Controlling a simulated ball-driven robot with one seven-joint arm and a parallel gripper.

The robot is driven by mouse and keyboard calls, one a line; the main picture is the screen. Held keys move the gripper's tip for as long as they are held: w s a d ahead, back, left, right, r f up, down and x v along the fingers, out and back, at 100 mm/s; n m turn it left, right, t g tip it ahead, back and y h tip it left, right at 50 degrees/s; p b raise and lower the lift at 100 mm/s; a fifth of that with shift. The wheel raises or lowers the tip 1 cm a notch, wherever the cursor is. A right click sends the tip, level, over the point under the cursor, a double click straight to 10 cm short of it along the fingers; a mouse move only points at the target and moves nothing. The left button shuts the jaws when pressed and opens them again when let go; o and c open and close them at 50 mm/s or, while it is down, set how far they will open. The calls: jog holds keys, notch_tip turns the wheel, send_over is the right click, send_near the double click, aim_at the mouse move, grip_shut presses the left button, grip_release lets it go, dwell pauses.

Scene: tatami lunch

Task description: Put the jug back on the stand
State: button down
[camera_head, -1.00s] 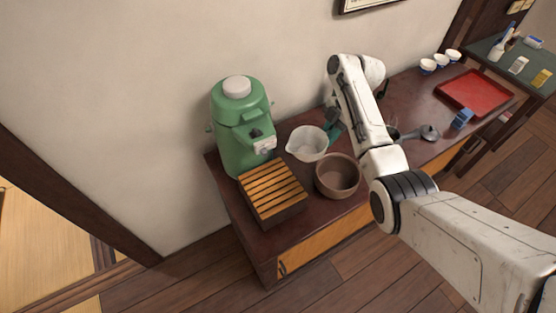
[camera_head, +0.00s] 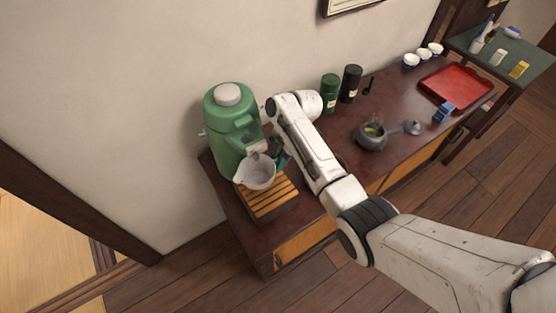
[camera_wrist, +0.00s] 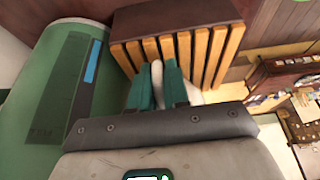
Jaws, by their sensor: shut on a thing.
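The pale jug (camera_head: 258,173) is in front of the green dispenser (camera_head: 231,130), above the back part of the slatted wooden stand (camera_head: 272,204). It looks roughly upright; I cannot tell whether its base touches the slats. My gripper (camera_head: 280,157) is at the jug's right side, partly hidden by my arm. In the wrist view, my gripper's teal fingers (camera_wrist: 157,90) are shut on a whitish part of the jug (camera_wrist: 157,72). The stand's slats (camera_wrist: 200,50) show beyond the fingers, and the green dispenser (camera_wrist: 55,90) fills the left.
Green (camera_head: 329,92) and black (camera_head: 351,84) canisters stand by the wall. A red tray (camera_head: 456,86) and cups (camera_head: 411,61) are farther right. The brown bowl is hidden by my arm.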

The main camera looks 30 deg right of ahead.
jog(key=shift+f, duration=0.2)
jog(key=c, duration=1.1)
grip_release()
jog(key=v, duration=1.2)
jog(key=shift+b, duration=0.3)
